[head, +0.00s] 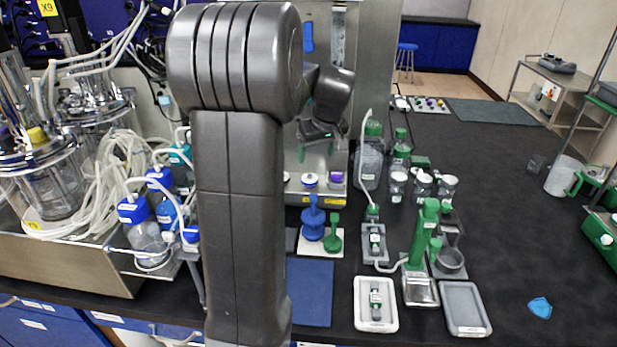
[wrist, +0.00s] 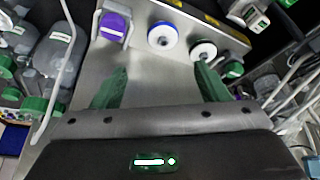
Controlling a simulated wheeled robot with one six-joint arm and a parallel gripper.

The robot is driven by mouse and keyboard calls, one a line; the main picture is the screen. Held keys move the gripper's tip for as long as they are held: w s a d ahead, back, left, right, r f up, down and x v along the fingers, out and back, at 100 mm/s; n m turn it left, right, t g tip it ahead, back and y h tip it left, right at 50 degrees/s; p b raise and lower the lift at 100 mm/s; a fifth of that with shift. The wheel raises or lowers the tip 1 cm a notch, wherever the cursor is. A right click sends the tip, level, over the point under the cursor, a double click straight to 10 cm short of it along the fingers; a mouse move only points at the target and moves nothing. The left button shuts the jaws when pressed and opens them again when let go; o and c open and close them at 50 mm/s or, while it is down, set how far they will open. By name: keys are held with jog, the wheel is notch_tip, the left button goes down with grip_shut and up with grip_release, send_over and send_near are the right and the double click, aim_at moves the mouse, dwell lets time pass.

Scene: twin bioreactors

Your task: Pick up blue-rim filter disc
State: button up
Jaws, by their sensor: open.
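The blue-rim filter disc (wrist: 163,38) is round and white with a blue edge, and lies on the grey metal surface in the wrist view. In the head view the blue-rim disc (head: 309,180) is in the middle of a short row at the back. My gripper (wrist: 160,82) is open and empty, its two green fingers spread wide. The disc is beyond the fingertips, roughly between their lines, and apart from them. In the head view my gripper (head: 316,151) hangs above and behind the row.
A purple-topped piece (wrist: 116,26) sits left of the disc in the wrist view, and a dark-rimmed white disc (wrist: 204,50) right of it. Bottles (head: 368,165) and jars stand right of the row in the head view. Tubing and vessels (head: 60,185) crowd the left.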

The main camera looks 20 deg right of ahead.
aim_at(309, 175)
jog(key=x, duration=0.3)
jog(key=shift+f, duration=0.2)
jog(key=shift+a+p+x, duration=0.2)
jog(key=shift+p+x, duration=0.55)
jog(key=shift+x, duration=2)
jog(key=shift+s, duration=0.15)
jog(key=shift+c, duration=0.5)
jog(key=c, duration=0.9)
